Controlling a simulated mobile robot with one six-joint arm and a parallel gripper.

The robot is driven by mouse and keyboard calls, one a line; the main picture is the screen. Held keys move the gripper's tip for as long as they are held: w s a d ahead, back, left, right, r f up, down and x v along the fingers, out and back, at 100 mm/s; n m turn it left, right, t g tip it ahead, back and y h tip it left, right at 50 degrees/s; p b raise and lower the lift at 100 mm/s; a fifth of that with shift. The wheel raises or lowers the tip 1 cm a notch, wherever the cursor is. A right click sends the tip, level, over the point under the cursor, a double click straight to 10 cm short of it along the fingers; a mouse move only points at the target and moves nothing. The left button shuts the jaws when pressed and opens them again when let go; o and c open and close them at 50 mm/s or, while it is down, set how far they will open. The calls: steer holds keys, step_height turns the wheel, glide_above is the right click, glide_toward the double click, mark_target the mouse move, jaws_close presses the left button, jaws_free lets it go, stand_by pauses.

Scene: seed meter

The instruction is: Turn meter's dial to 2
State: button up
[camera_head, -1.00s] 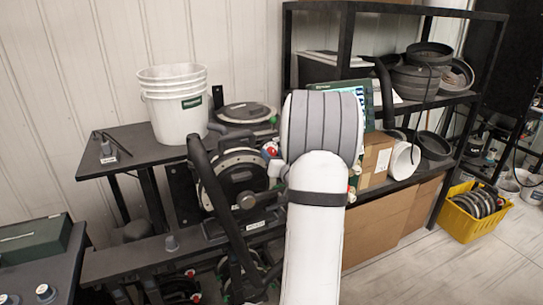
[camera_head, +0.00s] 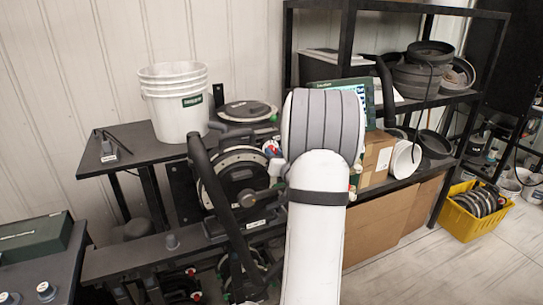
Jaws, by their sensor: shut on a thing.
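The seed meter (camera_head: 213,190), a black round housing with a pale ring, is mounted on the black bar left of centre. A dark round knob (camera_head: 247,198) shows on its lower right side. A small red and white part (camera_head: 271,149) shows at its upper right, next to my arm. I cannot make out any dial numbers or the setting. My white and grey arm covers the area just right of the meter. My gripper is hidden behind the arm, so its contact with the dial cannot be seen.
White stacked buckets (camera_head: 174,115) stand on the black table (camera_head: 135,150) behind. A black diagonal bar (camera_head: 225,205) crosses in front of the meter. A shelf (camera_head: 432,104) with dark round parts and cardboard boxes (camera_head: 372,236) is at right. A yellow crate (camera_head: 466,228) sits on open floor.

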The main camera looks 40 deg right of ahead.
steer(key=shift+n+b, duration=0.5)
steer(key=shift+b, duration=0.7)
steer(key=n+b, duration=0.4)
steer(key=b, duration=0.3)
steer(key=shift+r+n+b, duration=0.1)
steer(key=shift+n+b, duration=0.2)
steer(key=shift+r, duration=0.1)
steer(key=o, duration=1)
steer(key=shift+s+f, duration=0.1)
steer(key=shift+f, duration=0.15)
